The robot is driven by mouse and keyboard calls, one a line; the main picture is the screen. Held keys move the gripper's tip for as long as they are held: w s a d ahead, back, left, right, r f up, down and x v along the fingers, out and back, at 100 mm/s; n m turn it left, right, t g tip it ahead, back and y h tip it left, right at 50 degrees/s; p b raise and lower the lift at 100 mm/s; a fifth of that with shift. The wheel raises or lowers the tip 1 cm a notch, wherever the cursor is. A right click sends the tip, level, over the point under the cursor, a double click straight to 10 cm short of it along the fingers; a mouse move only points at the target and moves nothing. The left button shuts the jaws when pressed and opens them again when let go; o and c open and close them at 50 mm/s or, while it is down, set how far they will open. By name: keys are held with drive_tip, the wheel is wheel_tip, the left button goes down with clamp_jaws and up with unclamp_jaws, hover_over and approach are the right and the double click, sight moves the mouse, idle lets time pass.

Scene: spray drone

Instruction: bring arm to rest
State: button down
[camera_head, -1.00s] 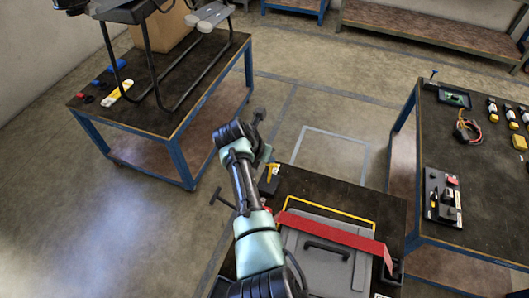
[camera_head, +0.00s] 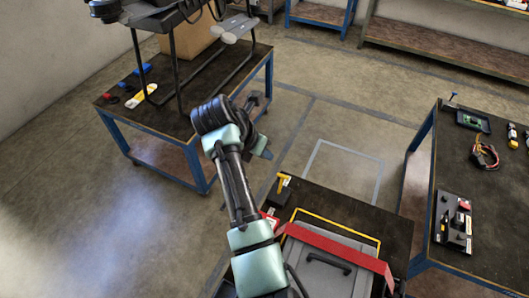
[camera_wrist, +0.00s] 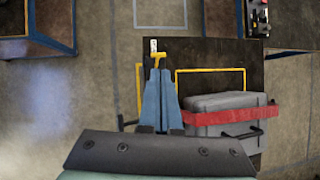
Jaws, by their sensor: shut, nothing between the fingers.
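My arm (camera_head: 240,200) reaches up from the bottom of the head view, bent at a dark joint beside the left workbench in the picture.
A grey case (camera_head: 320,268) with a red strap (camera_head: 335,247) lies on the dark cart top (camera_head: 330,205). A workbench (camera_head: 110,115) bearing a drone frame (camera_head: 172,70) stands left. Another workbench (camera_head: 490,215) with parts stands right. Floor (camera_head: 385,135) is open between them.

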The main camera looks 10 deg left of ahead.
drive_tip(key=shift+a+r, duration=0.15)
drive_tip(key=shift+r, duration=0.1)
idle(0.4)
